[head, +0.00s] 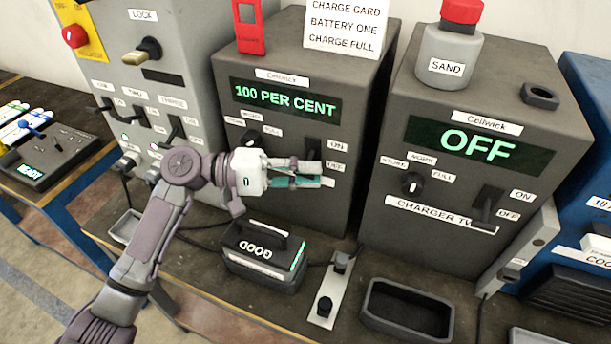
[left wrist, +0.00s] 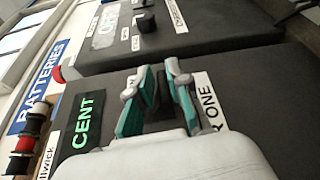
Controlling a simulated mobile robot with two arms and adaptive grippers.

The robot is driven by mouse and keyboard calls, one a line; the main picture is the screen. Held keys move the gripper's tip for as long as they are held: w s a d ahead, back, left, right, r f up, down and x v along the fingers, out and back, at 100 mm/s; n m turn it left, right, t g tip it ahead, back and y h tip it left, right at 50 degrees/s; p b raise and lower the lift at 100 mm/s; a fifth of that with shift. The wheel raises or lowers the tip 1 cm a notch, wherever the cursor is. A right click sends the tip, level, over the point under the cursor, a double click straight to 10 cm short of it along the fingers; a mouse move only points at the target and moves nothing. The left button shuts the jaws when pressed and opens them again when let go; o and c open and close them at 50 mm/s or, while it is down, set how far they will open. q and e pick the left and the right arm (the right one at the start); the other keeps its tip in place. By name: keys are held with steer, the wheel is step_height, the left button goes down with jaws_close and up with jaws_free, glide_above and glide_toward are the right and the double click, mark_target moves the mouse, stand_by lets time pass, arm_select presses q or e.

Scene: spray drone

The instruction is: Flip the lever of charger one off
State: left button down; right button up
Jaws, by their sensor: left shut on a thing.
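Charger one (head: 291,75) is a dark grey box in the middle of the head view, its green display (head: 285,102) reading "100 PER CENT". Its lever sits in a dark slot by the ON and OUT-like labels at its right side. My left gripper (head: 328,174) is at this slot and hides most of the lever. In the left wrist view its teal-padded fingers (left wrist: 158,88) stand on both sides of the dark lever (left wrist: 156,92), shut on it. The display also shows there in part, as "CENT" (left wrist: 88,118). My right gripper is not in view.
Charger two (head: 470,95) stands to the right, display reading "OFF", a sand bottle (head: 447,58) on top. A battery marked "GOOD" (head: 265,257) is on the bench below my left gripper, near an empty black tray (head: 406,309). A grey lock cabinet (head: 180,35) stands left.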

arm_select(q)
steer(key=shift+f, duration=0.2)
steer(key=c, duration=1.1)
jaws_free()
steer(key=shift+w, duration=0.15)
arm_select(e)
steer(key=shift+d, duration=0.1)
arm_select(q)
steer(key=shift+r, duration=0.1)
steer(key=a, duration=1.2)
steer(key=shift+r, duration=0.3)
